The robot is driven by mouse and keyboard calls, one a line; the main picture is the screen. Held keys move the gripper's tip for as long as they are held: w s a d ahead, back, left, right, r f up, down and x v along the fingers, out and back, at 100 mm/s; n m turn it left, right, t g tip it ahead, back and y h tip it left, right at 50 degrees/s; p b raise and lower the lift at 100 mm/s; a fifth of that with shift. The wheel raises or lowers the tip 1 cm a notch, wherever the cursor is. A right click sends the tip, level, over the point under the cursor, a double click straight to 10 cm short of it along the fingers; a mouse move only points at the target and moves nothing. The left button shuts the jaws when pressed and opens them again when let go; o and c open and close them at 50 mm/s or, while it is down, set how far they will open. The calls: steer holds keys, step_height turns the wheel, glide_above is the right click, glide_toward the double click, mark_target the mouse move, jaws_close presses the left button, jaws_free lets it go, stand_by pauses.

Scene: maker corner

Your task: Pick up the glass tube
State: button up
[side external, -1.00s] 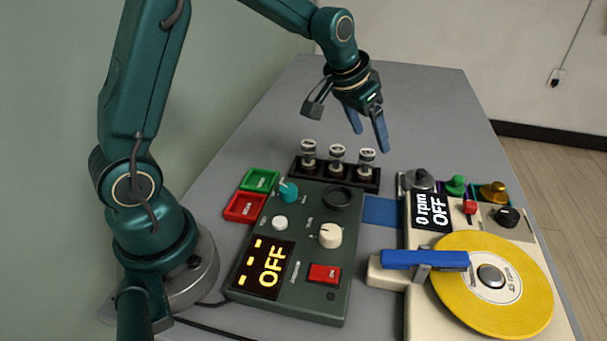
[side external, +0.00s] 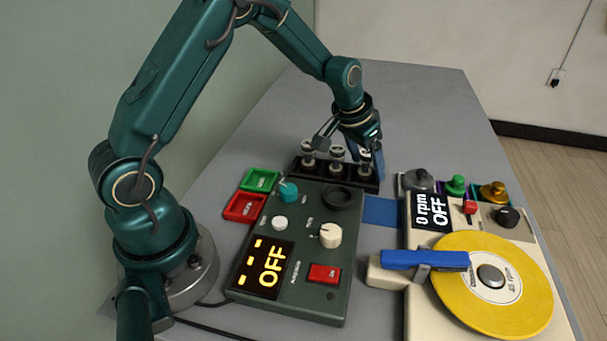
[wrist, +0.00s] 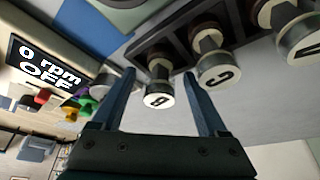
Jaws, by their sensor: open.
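Three small glass tubes with pale lettered caps stand upright in a dark rack (side external: 312,173). In the wrist view the tube marked B (wrist: 160,84) is between the two fingers of my gripper (wrist: 160,73); the tubes marked C (wrist: 213,62) and A (wrist: 295,30) are to its right, outside the fingers. In the side view my open gripper (side external: 370,160) is down at the rack's right end, and its fingers largely hide the tube there. The left tube (side external: 309,157) and middle tube (side external: 337,160) show beside it. I cannot tell whether a finger touches glass.
A green control box (side external: 305,245) reading OFF stands in front of the rack. A turntable (side external: 385,278) with a yellow record and a 0 rpm OFF display is at the right. Green and red trays (side external: 244,207) are at the left. The grey table (side external: 420,100) behind is clear.

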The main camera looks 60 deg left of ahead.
mark_target(368, 153)
jaws_close()
step_height(368, 153, up, 9)
steer(key=shift+r, duration=0.15)
steer(key=s+d+m, duration=0.1)
steer(key=s+d, duration=0.3)
steer(key=s, duration=0.5)
steer(key=shift+s+r+h, duration=0.15)
steer(key=shift+s+h, duration=0.15)
steer(key=shift+s, duration=0.1)
